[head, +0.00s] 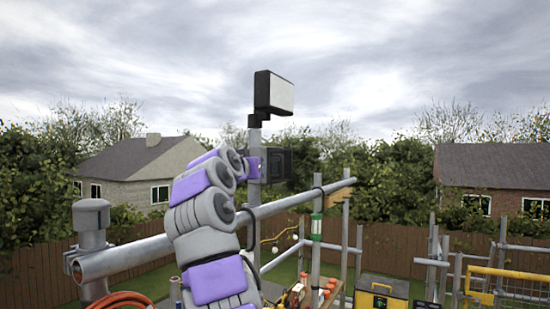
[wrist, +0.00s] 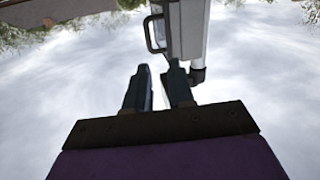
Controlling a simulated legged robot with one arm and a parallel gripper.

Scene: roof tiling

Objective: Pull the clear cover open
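In the wrist view a grey box with a pale face (wrist: 188,28) hangs in from the top; it may carry the clear cover, but I cannot make out a transparent sheet. A dark loop handle (wrist: 151,34) sticks out from its left side. My gripper (wrist: 158,69) is open, with a gap between its two dark fingers. Its right fingertip overlaps the box's near edge; I cannot tell whether they touch. The handle lies beyond the fingertips, outside the gap. In the head view a dark box (head: 279,163) is on the upright post, and my arm hides its left part.
A floodlight (head: 274,93) tops the post above the box. A scaffold tube (head: 300,196) slants across behind my arm. A yellow case (head: 381,292) and a yellow guard rail (head: 510,275) stand at lower right. An orange hose (head: 120,299) lies at lower left.

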